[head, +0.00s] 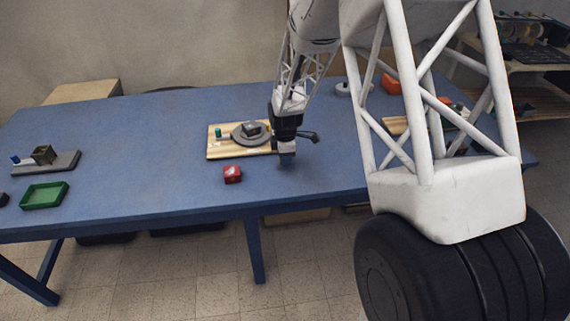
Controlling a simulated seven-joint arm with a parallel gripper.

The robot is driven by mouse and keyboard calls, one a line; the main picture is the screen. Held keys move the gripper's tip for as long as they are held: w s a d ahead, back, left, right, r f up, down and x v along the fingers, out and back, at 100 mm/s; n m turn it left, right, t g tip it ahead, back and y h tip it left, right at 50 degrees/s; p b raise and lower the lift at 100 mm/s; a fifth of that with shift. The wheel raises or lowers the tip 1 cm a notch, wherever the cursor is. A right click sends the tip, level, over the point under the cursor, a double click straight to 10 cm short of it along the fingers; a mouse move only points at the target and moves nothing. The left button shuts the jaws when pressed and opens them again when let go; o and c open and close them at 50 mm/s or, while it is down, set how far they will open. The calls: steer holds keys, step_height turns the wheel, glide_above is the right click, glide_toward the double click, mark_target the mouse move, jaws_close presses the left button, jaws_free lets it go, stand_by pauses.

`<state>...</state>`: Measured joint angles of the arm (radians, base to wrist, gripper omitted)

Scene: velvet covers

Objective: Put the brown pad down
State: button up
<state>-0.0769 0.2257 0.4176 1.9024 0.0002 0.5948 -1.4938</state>
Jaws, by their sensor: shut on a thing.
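My gripper (287,154) points down over the blue table (140,130), just right of the wooden board (217,149). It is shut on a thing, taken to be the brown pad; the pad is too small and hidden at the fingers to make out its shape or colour. I cannot tell whether the fingertips touch the table. A round grey disc (240,140) with a dark block (250,127) on it lies on the board, left of my gripper. A small green piece (218,132) stands at the board's left side.
A green tray (45,195) and a grey base (62,163) with a brownish block (43,154) are at the left. Orange items (390,84) stand at the back right. The table's middle left is clear.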

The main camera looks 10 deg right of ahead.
steer(key=shift+f, duration=1.7)
steer(key=shift+f, duration=0.15)
steer(key=o, duration=0.9)
step_height(320, 180, up, 12)
steer(key=shift+r, duration=0.2)
